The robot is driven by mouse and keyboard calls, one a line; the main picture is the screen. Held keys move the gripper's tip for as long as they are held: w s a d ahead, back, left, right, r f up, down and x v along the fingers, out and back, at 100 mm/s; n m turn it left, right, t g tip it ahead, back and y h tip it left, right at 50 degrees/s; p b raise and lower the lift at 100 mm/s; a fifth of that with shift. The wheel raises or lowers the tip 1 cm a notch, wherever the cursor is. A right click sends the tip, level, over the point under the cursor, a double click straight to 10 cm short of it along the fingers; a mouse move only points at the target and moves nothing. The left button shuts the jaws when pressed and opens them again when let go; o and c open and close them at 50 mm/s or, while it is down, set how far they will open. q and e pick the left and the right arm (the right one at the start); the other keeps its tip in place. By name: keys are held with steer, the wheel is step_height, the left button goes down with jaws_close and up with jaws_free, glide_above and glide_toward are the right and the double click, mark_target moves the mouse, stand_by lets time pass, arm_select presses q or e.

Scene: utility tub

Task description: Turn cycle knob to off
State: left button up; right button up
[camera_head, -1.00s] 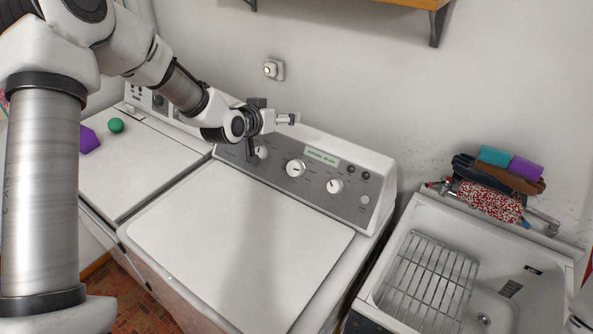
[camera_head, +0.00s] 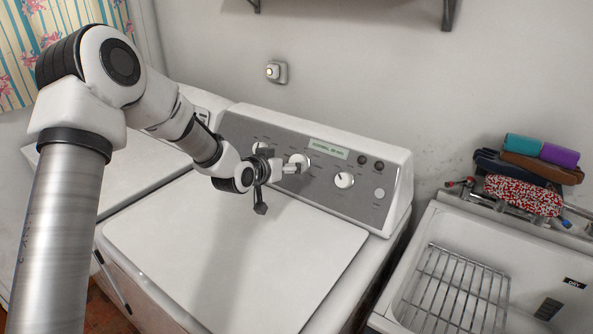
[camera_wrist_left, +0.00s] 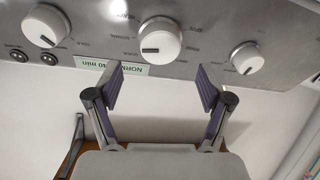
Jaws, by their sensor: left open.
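The grey control panel (camera_head: 322,190) of the white washer carries three white knobs: a left knob (camera_head: 262,147), a larger middle knob (camera_head: 300,161) and a right knob (camera_head: 344,180). The wrist view shows the panel upside down, with the middle knob (camera_wrist_left: 160,41) centred beyond my fingers and a dark mark on its face. I cannot read which knob is the cycle one. My left gripper (camera_head: 296,169) is in front of the middle knob, partly covering it. Its two fingers (camera_wrist_left: 161,86) are open and empty, apart from the knob.
A green display (camera_head: 328,148) and small round buttons sit on the panel. The washer lid (camera_head: 235,255) is closed and bare. At right, a sink (camera_head: 420,270) holds a wire rack (camera_head: 455,290), with cloths and rolls behind it. A wall switch (camera_head: 276,71) is above the panel.

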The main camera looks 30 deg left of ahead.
mark_target(297, 160)
arm_select(q)
steer(key=p+x, duration=0.1)
steer(key=x, duration=0.5)
steer(key=shift+f, duration=0.1)
steer(key=shift+s, duration=0.15)
steer(key=c, duration=1.2)
